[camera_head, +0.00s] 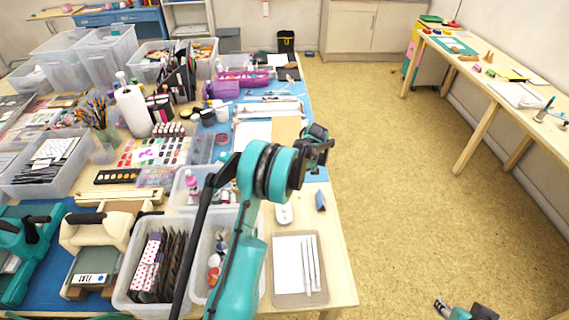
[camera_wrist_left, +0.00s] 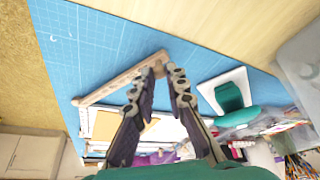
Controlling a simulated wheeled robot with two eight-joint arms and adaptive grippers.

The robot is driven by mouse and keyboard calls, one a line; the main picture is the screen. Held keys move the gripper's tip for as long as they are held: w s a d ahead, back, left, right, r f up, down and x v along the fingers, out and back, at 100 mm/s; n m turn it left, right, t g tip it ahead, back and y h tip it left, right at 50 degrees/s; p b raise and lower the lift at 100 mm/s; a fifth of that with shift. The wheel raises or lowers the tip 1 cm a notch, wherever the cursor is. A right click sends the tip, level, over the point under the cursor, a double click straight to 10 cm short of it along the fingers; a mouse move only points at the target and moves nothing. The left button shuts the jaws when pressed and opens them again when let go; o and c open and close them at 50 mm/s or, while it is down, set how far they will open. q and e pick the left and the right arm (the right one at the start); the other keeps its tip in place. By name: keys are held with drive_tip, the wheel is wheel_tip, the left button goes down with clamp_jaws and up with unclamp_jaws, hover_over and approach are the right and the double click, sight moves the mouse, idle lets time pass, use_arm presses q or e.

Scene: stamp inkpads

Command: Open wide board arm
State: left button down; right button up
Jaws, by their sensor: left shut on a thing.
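A long wooden arm (camera_wrist_left: 118,82) lies slanted across the blue gridded mat (camera_wrist_left: 80,50) in the left wrist view. My left gripper (camera_wrist_left: 160,72) is at its upper right end, with the fingers on either side and closed on that end. In the head view my left gripper (camera_head: 325,143) is over the right edge of the worktable, and the wooden arm is hidden there. A tan board (camera_head: 287,130) lies just behind the gripper. Part of my right gripper (camera_head: 465,308) shows low at the bottom right, away from the table; its opening is unclear.
A white plate with a teal piece (camera_wrist_left: 230,97) sits close to the right of my left fingers. Clear bins (camera_head: 190,188), a white bottle (camera_head: 133,110) and a grey tray (camera_head: 300,270) crowd the table. The floor (camera_head: 400,220) to the right is clear.

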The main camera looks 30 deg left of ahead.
use_arm(q)
drive_tip(key=d+n, duration=0.1)
drive_tip(key=d, duration=0.1)
drive_tip(key=w+d+n+g, duration=0.1)
drive_tip(key=d+n, duration=0.1)
drive_tip(key=w+d+n, duration=0.1)
drive_tip(key=d, duration=0.2)
drive_tip(key=shift+w+n+g+p, duration=0.1)
drive_tip(key=shift+n+g+p, duration=0.2)
drive_tip(key=shift+g, duration=0.1)
drive_tip(key=shift+w+d+n, duration=0.5)
drive_tip(key=shift+d+n, duration=0.2)
drive_tip(key=shift+d, duration=0.15)
drive_tip(key=c, duration=1.5)
unclamp_jaws()
drive_tip(key=v, duration=1.2)
drive_tip(key=shift+w, duration=0.3)
